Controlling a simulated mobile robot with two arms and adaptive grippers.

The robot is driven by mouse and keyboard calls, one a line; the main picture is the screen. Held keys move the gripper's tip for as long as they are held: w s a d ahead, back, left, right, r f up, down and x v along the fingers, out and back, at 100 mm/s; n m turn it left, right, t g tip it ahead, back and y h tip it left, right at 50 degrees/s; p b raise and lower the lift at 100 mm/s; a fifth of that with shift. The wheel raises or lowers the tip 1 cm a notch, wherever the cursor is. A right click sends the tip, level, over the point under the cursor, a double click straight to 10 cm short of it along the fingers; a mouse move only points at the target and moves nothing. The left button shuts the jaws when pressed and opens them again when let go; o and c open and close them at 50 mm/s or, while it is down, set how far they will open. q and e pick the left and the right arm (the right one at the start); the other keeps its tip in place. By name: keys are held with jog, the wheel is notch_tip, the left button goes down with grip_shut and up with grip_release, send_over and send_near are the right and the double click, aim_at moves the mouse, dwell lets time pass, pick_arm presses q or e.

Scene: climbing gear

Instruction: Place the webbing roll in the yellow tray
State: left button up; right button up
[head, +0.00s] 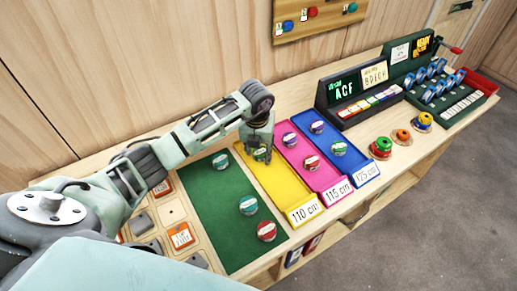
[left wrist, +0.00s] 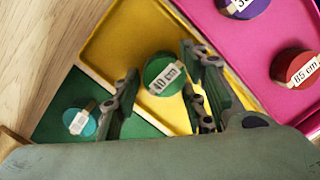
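A green webbing roll (head: 260,155) with a white band is in the yellow tray (head: 276,186), which is labelled 110 cm. In the left wrist view the green roll (left wrist: 158,74) reads 40 cm and lies inside the yellow tray (left wrist: 112,38). My left gripper (head: 261,147) is over the tray at this roll. In the left wrist view its fingers (left wrist: 164,104) are spread, with a clear gap between the left finger and the roll. My right gripper is not in view.
A green mat (head: 215,200) to the left holds a teal roll (head: 220,161), another teal roll (head: 249,205) and a red roll (head: 267,231). The pink tray (head: 331,191) and blue tray (head: 364,169) each hold rolls. A dark display box (head: 345,90) stands behind.

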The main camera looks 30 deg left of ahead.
aim_at(258, 155)
pick_arm(q)
jog(key=shift+o, duration=0.9)
jog(key=shift+r, duration=0.1)
jog(key=shift+r, duration=0.25)
notch_tip(258, 155, up, 12)
jog(key=s+b, duration=0.1)
jog(key=b, duration=0.1)
jog(key=shift+s+d+f, duration=0.25)
jog(key=shift+s, duration=0.05)
